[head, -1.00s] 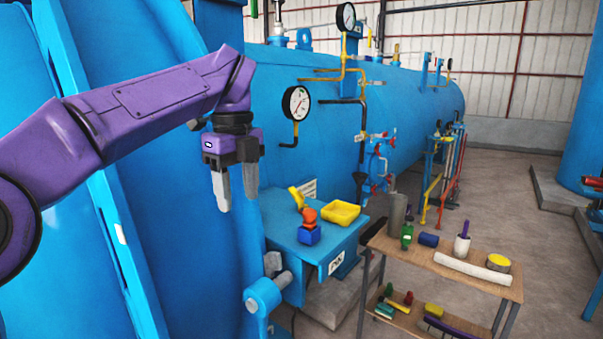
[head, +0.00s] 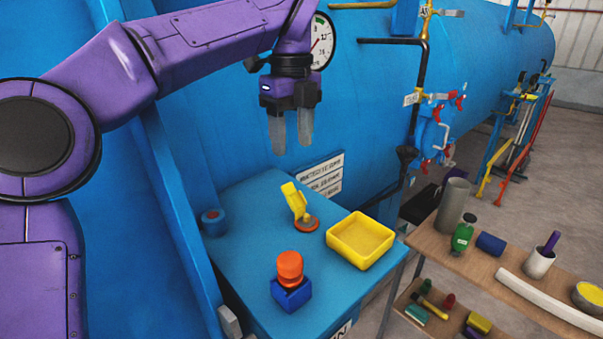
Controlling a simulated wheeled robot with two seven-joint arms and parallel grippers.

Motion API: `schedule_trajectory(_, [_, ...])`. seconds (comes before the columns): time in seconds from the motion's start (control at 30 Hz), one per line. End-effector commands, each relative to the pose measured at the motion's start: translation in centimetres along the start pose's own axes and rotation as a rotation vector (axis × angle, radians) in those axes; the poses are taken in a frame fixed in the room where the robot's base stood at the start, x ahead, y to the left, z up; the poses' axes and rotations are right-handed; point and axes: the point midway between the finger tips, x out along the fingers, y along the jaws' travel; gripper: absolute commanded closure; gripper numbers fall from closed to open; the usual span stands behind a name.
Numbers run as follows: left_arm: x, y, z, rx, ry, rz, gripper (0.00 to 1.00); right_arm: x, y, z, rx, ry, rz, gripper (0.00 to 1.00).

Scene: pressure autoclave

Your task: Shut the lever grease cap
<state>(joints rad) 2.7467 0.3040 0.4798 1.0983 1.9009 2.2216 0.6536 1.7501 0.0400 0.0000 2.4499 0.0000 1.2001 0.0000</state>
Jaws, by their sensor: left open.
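On the blue table stands a small fitting with a raised yellow lever (head: 294,199) on a round orange-brown base (head: 306,223); I take it to be the lever grease cap. The lever stands steeply and leans to the left, its top clear of the base. My left gripper (head: 291,146) is open and empty, pointing down above the lever and apart from it. My right gripper is not in view.
The blue table (head: 235,254) also bears an orange knob (head: 290,266) on a blue block (head: 291,294), a yellow tray (head: 360,240) and a blue round stub (head: 213,222). The large blue vessel (head: 375,110) rises behind. A wooden bench (head: 480,270) with bottles stands at right.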

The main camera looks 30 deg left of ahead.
Motion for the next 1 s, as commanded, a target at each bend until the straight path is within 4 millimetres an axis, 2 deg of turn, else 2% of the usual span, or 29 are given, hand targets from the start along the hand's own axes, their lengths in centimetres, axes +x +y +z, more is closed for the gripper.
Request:
schedule_trajectory(0.03, [1.4, 0.3, -0.1, 0.002, 0.003, -0.001, 0.47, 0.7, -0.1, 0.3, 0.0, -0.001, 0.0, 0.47])
schedule_trajectory(0.2, [5.4, -0.2, 0.2, 0.002, 0.005, 0.004, 0.47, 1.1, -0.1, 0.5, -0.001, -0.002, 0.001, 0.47])
schedule_trajectory(0.33, [7.7, -0.7, 0.2, 0.002, 0.004, 0.007, 0.47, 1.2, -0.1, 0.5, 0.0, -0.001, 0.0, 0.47])
schedule_trajectory(0.5, [9.1, -0.8, 0.2, 0.002, 0.005, 0.006, 0.47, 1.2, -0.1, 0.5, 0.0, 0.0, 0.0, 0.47])
schedule_trajectory(0.73, [9.1, -0.8, 0.2, 0.001, 0.004, 0.005, 0.47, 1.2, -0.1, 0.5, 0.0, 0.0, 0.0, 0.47])
schedule_trajectory(0.9, [9.1, -0.8, 0.2, 0.001, 0.004, 0.006, 0.99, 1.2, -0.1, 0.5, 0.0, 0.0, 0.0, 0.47])
schedule_trajectory(1.0, [9.2, -0.8, 0.2, 0.001, 0.004, 0.007, 0.99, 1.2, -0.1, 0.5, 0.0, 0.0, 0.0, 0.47])
